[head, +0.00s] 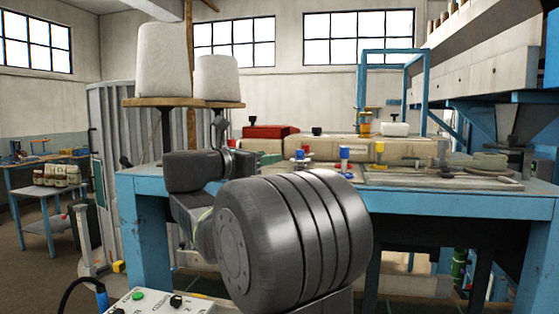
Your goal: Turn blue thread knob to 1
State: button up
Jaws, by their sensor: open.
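The blue thread knob (345,153) stands upright on the pale sewing machine body (405,150) on the blue table, right of the picture's middle. Its setting and any number marks are too small to read.
My large arm link fills the front middle. A blue table (450,204) carries the machine, with a red box (270,131) on it. Two thread cones (161,60) stand on a wooden shelf at left. A control box (152,301) with a green button is at the bottom left.

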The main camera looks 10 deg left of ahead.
aim_at(297, 152)
jog(key=shift+v, duration=1.3)
jog(key=p+x, duration=0.2)
jog(key=x, duration=1.2)
jog(key=shift+a+p, duration=0.1)
jog(key=shift+p, duration=0.25)
jog(key=shift+s+a, duration=0.1)
